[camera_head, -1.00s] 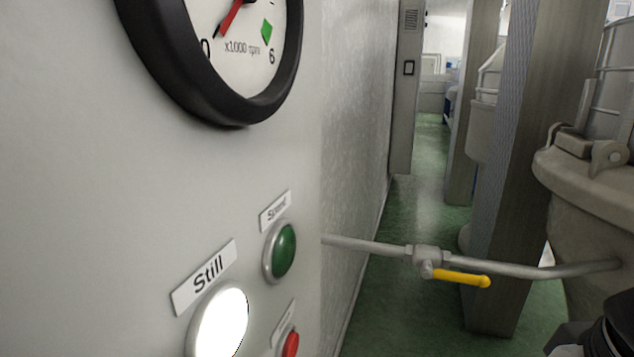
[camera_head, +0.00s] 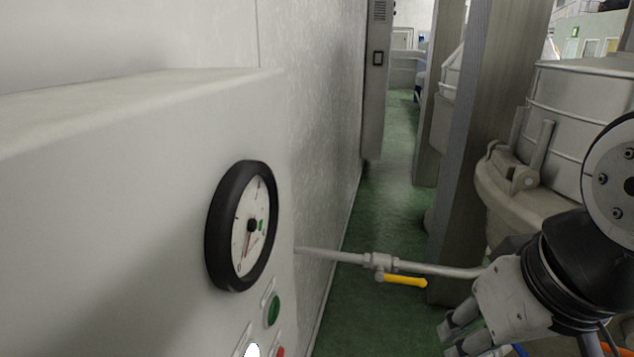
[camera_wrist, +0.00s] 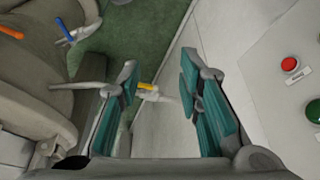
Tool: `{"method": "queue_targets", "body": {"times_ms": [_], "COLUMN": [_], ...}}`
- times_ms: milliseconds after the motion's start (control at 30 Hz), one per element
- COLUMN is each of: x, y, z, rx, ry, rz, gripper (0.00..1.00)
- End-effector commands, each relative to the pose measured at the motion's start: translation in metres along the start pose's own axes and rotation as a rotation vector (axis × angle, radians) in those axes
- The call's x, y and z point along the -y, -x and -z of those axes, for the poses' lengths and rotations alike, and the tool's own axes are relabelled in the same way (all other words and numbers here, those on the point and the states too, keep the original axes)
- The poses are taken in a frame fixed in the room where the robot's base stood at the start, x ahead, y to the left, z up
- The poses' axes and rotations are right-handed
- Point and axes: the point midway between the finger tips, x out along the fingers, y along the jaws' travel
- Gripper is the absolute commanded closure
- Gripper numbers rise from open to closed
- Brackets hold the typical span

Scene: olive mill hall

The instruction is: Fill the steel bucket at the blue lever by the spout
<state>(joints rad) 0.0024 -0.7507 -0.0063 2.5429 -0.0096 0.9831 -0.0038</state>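The blue lever (camera_wrist: 64,31) shows at the upper left of the wrist view, on a grey fitting at the side of a large grey vat (camera_wrist: 35,85). My gripper (camera_wrist: 165,92) is open and empty, its teal-padded fingers wide apart. The blue lever lies beyond and to the left of the fingers. In the head view my gripper (camera_head: 468,338) is at the lower right, beside the vat (camera_head: 475,205). A small blue bit at the bottom edge there is too cut off to identify. I cannot make out the steel bucket in either view.
An orange lever (camera_wrist: 11,33) is left of the blue one. A yellow lever (camera_head: 404,281) sits on a pipe (camera_head: 335,256) between vat and control cabinet (camera_head: 130,230). The cabinet has a round gauge (camera_head: 242,226) and buttons. Green floor (camera_head: 385,200) runs clear beyond, beside pillars.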

Motion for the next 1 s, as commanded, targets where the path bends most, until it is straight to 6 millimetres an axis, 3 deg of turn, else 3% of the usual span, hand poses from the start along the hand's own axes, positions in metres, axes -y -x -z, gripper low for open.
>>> {"method": "queue_targets", "body": {"times_ms": [367, 467, 767, 1000], "x": [0.000, -0.002, -0.014, -0.036], "y": [-0.002, -0.014, -0.105, -0.173], "z": [0.000, 0.000, 0.003, 0.024], "rx": [0.004, 0.040, 0.352, 0.513], "ry": [-0.004, -0.041, -0.461, -0.880], "rz": [0.001, 0.013, 0.205, 0.474], "gripper": [0.65, 0.65, 0.65, 0.65]}}
